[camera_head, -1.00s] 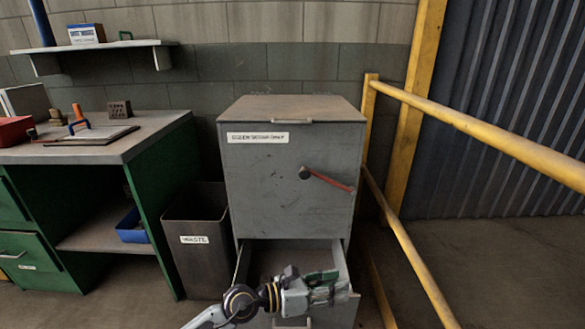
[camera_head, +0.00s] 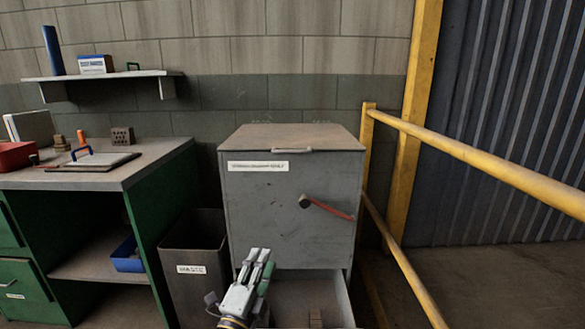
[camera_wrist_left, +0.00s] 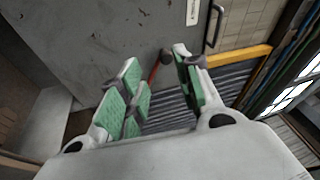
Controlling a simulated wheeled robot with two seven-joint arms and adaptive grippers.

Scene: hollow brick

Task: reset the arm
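My left gripper (camera_head: 257,265) points upward in front of the grey cabinet (camera_head: 290,220), over the left side of its open lower drawer (camera_head: 343,303). In the left wrist view the gripper (camera_wrist_left: 158,80) has its green-padded fingers spread, with nothing between them. The cabinet face and its red-handled lever (camera_wrist_left: 155,70) show beyond the fingers. A small brown block (camera_head: 315,318) lies in the drawer, cut off by the bottom picture edge. My right gripper is not in view.
A waste bin (camera_head: 195,265) stands left of the cabinet, close to my left gripper. A green workbench (camera_head: 150,165) holds a hollow brick (camera_head: 122,136) and a clipboard (camera_head: 95,160). A yellow railing (camera_head: 480,165) runs along the right.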

